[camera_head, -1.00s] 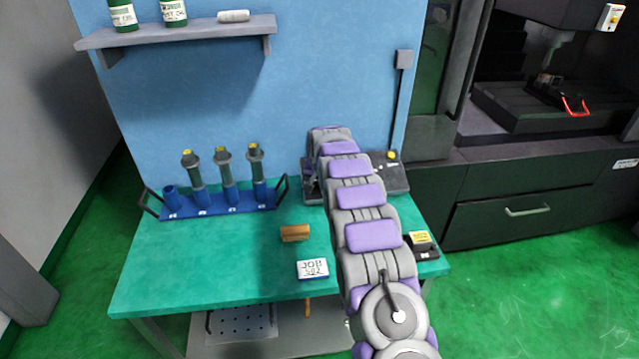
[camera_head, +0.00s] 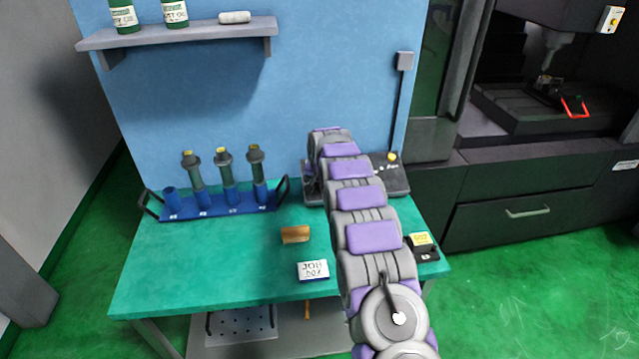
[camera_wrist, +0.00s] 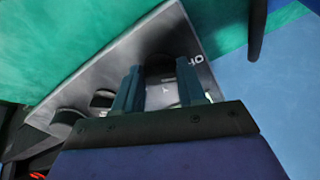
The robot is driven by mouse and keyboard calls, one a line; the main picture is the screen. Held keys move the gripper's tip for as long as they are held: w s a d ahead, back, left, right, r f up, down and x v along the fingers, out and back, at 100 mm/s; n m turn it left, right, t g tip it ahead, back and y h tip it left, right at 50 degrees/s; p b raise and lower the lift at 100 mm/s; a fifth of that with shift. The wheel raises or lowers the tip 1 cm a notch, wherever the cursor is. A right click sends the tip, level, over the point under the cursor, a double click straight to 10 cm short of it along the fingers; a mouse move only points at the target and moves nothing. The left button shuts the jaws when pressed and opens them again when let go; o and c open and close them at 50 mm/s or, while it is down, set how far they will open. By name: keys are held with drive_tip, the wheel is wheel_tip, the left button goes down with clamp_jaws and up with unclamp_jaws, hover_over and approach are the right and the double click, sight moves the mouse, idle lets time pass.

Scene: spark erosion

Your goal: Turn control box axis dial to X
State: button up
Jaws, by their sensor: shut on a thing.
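The control box (camera_head: 395,180) stands at the back right of the green bench, mostly hidden behind my arm in the head view. Its sloped grey panel (camera_wrist: 120,75) fills the middle of the wrist view. My gripper (camera_wrist: 160,72) is over the panel, with its two fingers on either side of a dark round dial (camera_wrist: 160,64). The fingers are shut on this dial. Printed letters, partly legible as "OF", show right of the fingers. A small pointer mark lies between the fingers. Which axis the dial points to cannot be read.
More dark knobs (camera_wrist: 68,122) sit at the panel's left. A blue rack (camera_head: 215,205) with several grey holders stands at the left of the bench. A wooden block (camera_head: 296,234) and a job card (camera_head: 313,270) lie mid-bench. A wall shelf (camera_head: 180,32) hangs above.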

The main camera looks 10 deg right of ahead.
drive_tip(key=shift+a+p, duration=0.1)
drive_tip(key=shift+p, duration=0.2)
drive_tip(key=m+p, duration=0.4)
drive_tip(key=shift+a+r+m, duration=0.15)
drive_tip(key=shift+m, duration=0.15)
drive_tip(key=shift+w+m+p, duration=0.1)
drive_tip(key=shift+m+p, duration=1.4)
drive_tip(key=shift+m, duration=0.5)
drive_tip(key=o, duration=1.1)
drive_tip(key=shift+c, duration=0.2)
drive_tip(key=p+v, duration=0.2)
drive_tip(key=v, duration=1.5)
drive_tip(key=shift+w+a, duration=0.15)
drive_tip(key=shift+a, duration=0.1)
drive_tip(key=shift+r, duration=0.2)
